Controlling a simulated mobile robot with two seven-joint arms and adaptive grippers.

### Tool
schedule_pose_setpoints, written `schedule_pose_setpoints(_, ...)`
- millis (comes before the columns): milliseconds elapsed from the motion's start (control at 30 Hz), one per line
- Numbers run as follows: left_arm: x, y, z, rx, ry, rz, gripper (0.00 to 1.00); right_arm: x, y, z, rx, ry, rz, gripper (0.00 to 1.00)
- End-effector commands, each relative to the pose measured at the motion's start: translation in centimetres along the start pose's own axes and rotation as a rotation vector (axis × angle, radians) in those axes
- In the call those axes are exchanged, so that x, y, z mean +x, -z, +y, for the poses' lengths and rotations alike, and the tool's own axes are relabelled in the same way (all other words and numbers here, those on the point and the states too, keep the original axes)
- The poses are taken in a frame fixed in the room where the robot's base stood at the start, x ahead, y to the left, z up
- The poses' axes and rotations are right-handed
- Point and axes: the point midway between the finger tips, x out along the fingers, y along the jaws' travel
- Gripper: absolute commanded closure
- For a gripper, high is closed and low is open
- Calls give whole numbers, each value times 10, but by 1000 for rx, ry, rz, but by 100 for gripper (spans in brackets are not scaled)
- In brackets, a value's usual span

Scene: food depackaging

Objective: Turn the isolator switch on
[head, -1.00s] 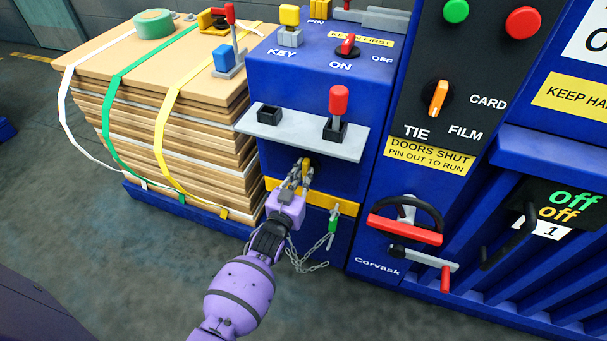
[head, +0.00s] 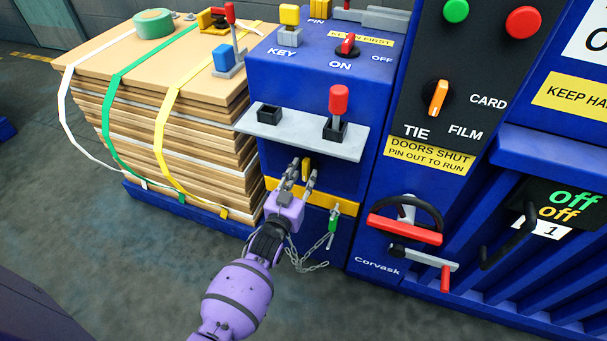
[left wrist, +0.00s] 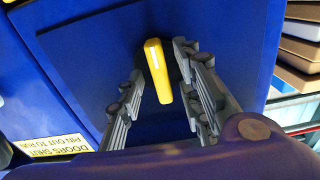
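A yellow rotary handle (head: 306,167) stands upright on the front of the blue box (head: 268,166), below the grey shelf. It appears to be the isolator switch, though no label shows beside it. In the left wrist view the yellow handle (left wrist: 158,70) lies between the two fingers, with a visible gap on the left. My left gripper (head: 302,173) is open just in front of the handle; contact with the right finger cannot be told. A red knob (head: 347,45) between ON and OFF labels sits on the box's sloped top. My right gripper is not in view.
The grey shelf (head: 290,137) with a red-topped peg (head: 338,104) juts out above my left gripper. A yellow bar (head: 346,207), a green pin (head: 334,220) and a chain (head: 308,265) are below. Strapped cardboard (head: 190,110) stands left; a red-handled wheel (head: 404,229) is right.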

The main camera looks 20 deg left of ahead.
Motion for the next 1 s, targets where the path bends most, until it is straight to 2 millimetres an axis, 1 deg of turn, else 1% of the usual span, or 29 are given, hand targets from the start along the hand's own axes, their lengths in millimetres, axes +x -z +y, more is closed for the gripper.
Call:
schedule_pose_setpoints(300,-66,-2,0,0,2,-5,67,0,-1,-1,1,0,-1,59)
schedule_pose_setpoints(400,-85,-1,0,0,1,-3,67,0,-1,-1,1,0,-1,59)
schedule_pose_setpoints(500,-99,-1,0,0,1,-3,67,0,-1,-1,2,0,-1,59)
schedule_pose_setpoints(600,-108,-1,0,0,1,-3,67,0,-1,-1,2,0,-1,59)
schedule_pose_setpoints(700,-112,-1,0,0,1,-2,67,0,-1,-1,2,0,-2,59)
schedule_pose_setpoints(1000,-112,-1,0,0,0,-2,67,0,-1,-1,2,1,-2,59)
